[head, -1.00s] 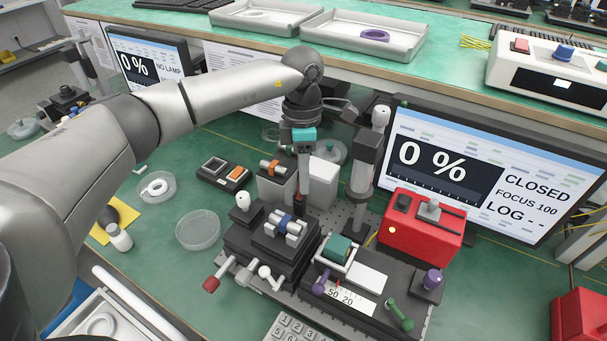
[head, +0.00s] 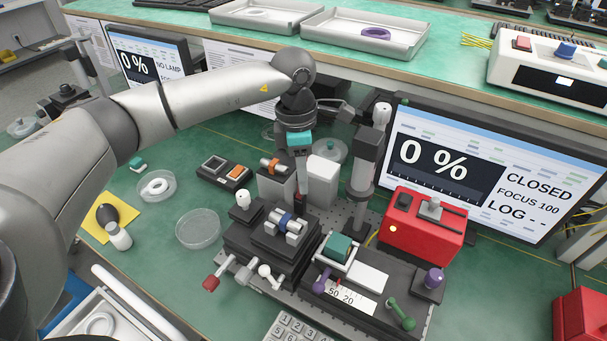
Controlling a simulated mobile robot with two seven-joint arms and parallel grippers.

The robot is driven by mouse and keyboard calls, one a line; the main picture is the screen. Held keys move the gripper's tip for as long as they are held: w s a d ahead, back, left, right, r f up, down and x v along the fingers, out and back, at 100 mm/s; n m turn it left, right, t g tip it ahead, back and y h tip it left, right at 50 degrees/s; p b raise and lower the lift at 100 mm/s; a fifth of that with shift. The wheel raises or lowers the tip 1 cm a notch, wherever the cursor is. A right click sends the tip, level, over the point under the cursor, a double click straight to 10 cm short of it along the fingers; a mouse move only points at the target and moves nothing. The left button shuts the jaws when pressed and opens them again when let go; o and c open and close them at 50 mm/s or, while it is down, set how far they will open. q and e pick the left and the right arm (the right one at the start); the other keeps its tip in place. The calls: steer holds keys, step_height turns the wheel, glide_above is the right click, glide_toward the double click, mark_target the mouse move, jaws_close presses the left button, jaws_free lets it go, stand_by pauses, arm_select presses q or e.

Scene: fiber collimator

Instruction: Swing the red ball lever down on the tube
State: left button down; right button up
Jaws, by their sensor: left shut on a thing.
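My left gripper (head: 301,188) points down in the middle of the bench, behind the black stage. The fingers hide most of the lever. A silver tube with a blue ring (head: 286,225) lies on the black stage just in front of and below the gripper. Another small tube with an orange ring (head: 270,164) sits on a grey block left of the gripper. I cannot tell which tube bears the lever. My right gripper is not in view.
A grey-black post (head: 365,165) and a white block (head: 322,180) stand close right of the gripper. A red box (head: 422,228) and a monitor reading 0 % (head: 490,170) are further right. Clear dishes (head: 198,229) lie on the green bench at left.

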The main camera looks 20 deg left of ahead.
arm_select(q)
steer(key=shift+s+f+t+b, duration=0.1)
steer(key=shift+s+t+b, duration=0.2)
steer(key=shift+t+b, duration=0.3)
steer(key=s+t+b, duration=0.1)
steer(key=t+b, duration=0.1)
steer(key=b, duration=0.2)
steer(key=s+t+b, duration=0.1)
steer(key=t+b, duration=0.1)
steer(key=b, duration=0.3)
steer(key=shift+a+t, duration=0.1)
steer(key=shift+t, duration=0.2)
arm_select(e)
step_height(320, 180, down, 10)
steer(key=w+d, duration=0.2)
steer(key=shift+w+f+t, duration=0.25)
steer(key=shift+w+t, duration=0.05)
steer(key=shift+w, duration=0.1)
